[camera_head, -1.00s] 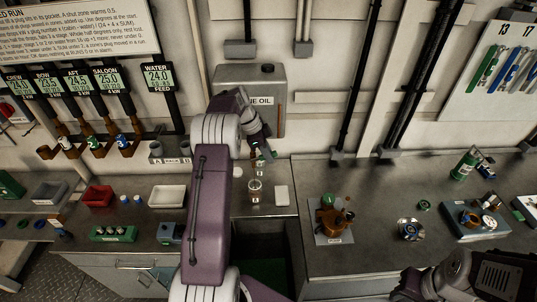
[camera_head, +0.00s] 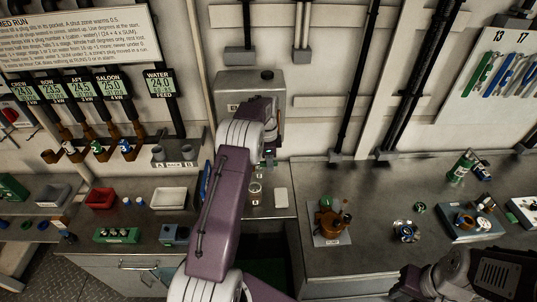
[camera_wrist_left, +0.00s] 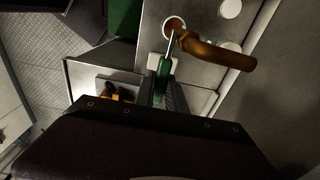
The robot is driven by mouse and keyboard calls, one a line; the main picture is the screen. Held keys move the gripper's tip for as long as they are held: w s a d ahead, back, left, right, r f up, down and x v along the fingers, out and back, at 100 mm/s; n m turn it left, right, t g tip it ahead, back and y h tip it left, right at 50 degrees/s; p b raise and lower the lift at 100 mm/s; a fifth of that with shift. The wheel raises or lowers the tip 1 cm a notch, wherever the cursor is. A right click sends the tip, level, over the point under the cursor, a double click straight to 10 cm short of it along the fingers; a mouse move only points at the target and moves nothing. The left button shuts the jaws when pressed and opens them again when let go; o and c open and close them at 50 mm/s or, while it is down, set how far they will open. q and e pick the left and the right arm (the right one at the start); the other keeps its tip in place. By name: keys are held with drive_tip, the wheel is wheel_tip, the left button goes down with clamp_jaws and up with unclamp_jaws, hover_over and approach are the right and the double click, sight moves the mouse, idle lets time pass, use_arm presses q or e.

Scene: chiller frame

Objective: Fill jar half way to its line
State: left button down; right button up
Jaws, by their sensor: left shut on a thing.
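The small clear jar (camera_head: 255,190) stands on the counter below the grey oil tank (camera_head: 236,88). In the left wrist view the jar (camera_wrist_left: 174,24) shows from above as a pale ring with brown inside, beside the mouth of a brown spout (camera_wrist_left: 222,54). The fill level and line are too small to read. A green handle (camera_wrist_left: 163,72) on a thin metal stem sits at the spout. My left gripper (camera_head: 268,153) is shut on this handle, above and behind the jar. The right arm (camera_head: 440,280) is at lower right; its fingers cannot be made out.
A white pad (camera_head: 281,198) lies right of the jar. A brown device (camera_head: 330,220) stands on a plate on the right counter. A white tray (camera_head: 168,198) and a red tray (camera_head: 101,199) stand at left. Bare counter surrounds the brown device.

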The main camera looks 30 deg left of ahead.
use_arm(q)
drive_tip(key=shift+d+f+g+y, duration=0.1)
drive_tip(key=shift+d+g+y, duration=0.05)
drive_tip(key=shift+g+y, duration=0.2)
drive_tip(key=shift+f+y, duration=0.15)
drive_tip(key=shift+y, duration=0.1)
drive_tip(key=shift+s+f, duration=0.15)
drive_tip(key=shift+f, duration=0.05)
use_arm(e)
drive_tip(key=shift+r, duration=0.6)
use_arm(q)
drive_tip(key=c, duration=1.5)
unclamp_jaws()
drive_tip(key=shift+o, duration=0.6)
drive_tip(key=shift+w, duration=0.2)
